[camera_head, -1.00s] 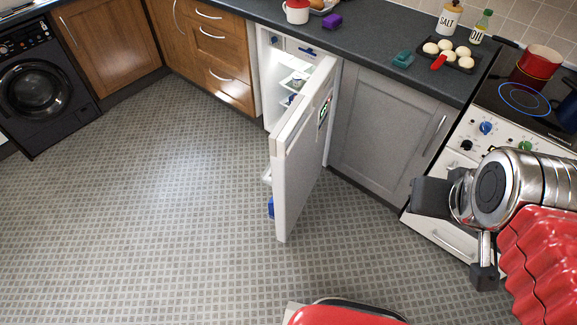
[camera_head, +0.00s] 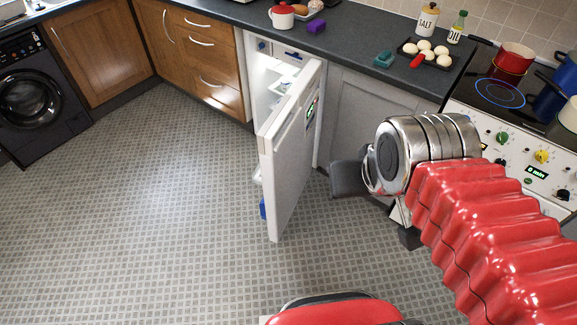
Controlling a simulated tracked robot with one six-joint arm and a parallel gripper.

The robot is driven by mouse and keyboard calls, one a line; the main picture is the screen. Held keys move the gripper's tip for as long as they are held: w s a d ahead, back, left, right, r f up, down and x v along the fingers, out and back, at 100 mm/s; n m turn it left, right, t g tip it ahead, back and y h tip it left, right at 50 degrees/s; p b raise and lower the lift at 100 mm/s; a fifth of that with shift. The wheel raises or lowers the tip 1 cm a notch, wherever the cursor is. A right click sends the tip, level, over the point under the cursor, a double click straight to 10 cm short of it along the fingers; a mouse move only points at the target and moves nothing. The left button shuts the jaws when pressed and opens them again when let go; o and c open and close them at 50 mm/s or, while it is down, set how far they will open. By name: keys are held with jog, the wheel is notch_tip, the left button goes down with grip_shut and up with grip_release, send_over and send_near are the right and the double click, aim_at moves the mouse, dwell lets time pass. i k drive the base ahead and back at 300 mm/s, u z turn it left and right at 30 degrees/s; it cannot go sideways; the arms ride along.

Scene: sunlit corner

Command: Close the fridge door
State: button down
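The white fridge door (camera_head: 290,150) stands wide open, swung out over the floor from the fridge (camera_head: 262,85) under the counter. Shelves with a few items show inside, and a blue item (camera_head: 263,208) shows low behind the door's free edge. My gripper (camera_head: 370,207) is to the right of the door, in front of the grey cabinet, apart from the door in the picture. Its two dark fingers are seen spread apart, one at the left and one lower right, with nothing visible between them.
The grey cabinet (camera_head: 350,112) and the stove (camera_head: 515,140) stand right of the fridge. Wooden drawers (camera_head: 207,55) and a black washing machine (camera_head: 30,98) are to the left. A tray of buns (camera_head: 440,66) lies on the counter. The tiled floor (camera_head: 150,200) left of the door is clear.

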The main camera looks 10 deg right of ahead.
aim_at(286, 142)
jog(key=z, duration=0.05)
jog(key=i, duration=1)
jog(key=u, duration=0.05)
